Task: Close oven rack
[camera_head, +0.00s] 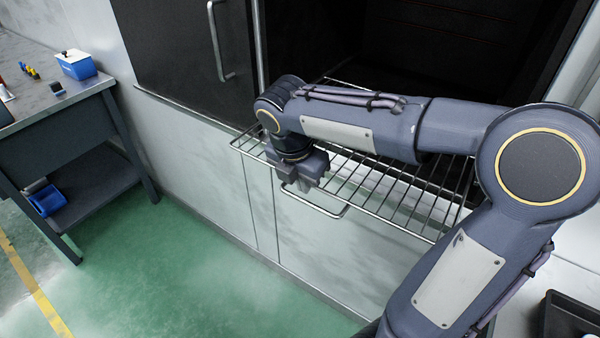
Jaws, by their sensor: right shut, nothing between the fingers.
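The oven rack (410,204) is a wire grid that sticks out of the dark open oven (430,50). A wire loop handle (322,210) hangs at its front edge. My right arm comes in from the right and passes over the rack, hiding part of it. My right gripper (303,188) is shut at the rack's front edge, just above the handle. I cannot tell whether it touches the rack. My left gripper is not in view.
The oven door (175,50) with a vertical bar handle (216,42) stands to the left of the opening. A workbench (70,112) with a blue box (77,66) is at the far left. The green floor (180,270) in front is clear. A black tray (572,318) sits at the lower right.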

